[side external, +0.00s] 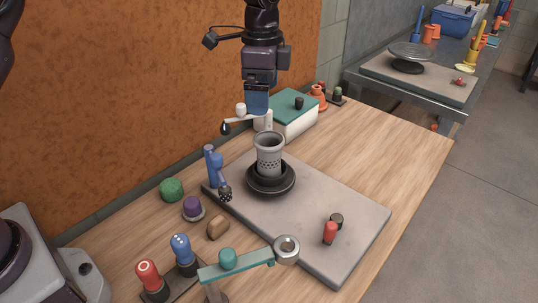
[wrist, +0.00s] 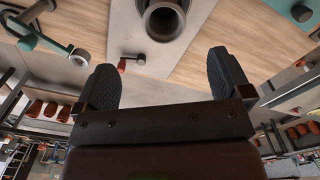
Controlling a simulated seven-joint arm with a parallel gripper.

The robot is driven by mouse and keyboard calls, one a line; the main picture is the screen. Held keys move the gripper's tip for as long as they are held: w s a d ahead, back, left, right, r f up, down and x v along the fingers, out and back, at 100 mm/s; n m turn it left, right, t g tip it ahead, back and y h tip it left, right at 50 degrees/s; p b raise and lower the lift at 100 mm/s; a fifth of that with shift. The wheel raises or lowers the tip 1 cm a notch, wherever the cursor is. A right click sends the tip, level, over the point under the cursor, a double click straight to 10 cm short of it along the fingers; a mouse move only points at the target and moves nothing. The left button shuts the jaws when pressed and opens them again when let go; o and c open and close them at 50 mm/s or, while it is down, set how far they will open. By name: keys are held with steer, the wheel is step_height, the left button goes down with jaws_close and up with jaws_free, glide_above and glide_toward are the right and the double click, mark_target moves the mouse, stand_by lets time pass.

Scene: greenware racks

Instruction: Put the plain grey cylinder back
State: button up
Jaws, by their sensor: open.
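A grey cylinder (side external: 268,158) with small holes around its lower part stands upright in a black round dish (side external: 271,187) on the grey board. Its open top also shows at the upper edge of the wrist view (wrist: 163,20). My gripper (side external: 257,110) is above and a little behind the cylinder, apart from it. In the wrist view my gripper (wrist: 161,75) has its two dark fingers wide apart with nothing between them. The side external view shows the fingers nearly edge-on.
A teal arm with a metal ring (side external: 287,249) stands in front. A white box with a green lid (side external: 290,113) is behind. The wooden table's right side is clear.

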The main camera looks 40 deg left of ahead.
mark_target(264, 139)
step_height(264, 139, down, 10)
steer(key=shift+r, duration=0.1)
steer(key=shift+w+d+f, duration=0.1)
steer(key=shift+w+f, duration=0.05)
steer(key=shift+f, duration=1.25)
steer(key=shift+w+d+f, duration=0.1)
steer(key=shift+w+f, duration=0.05)
steer(key=shift+f, duration=1.2)
steer(key=shift+c, duration=0.2)
steer(key=c, duration=1.1)
steer(key=shift+r, duration=0.15)
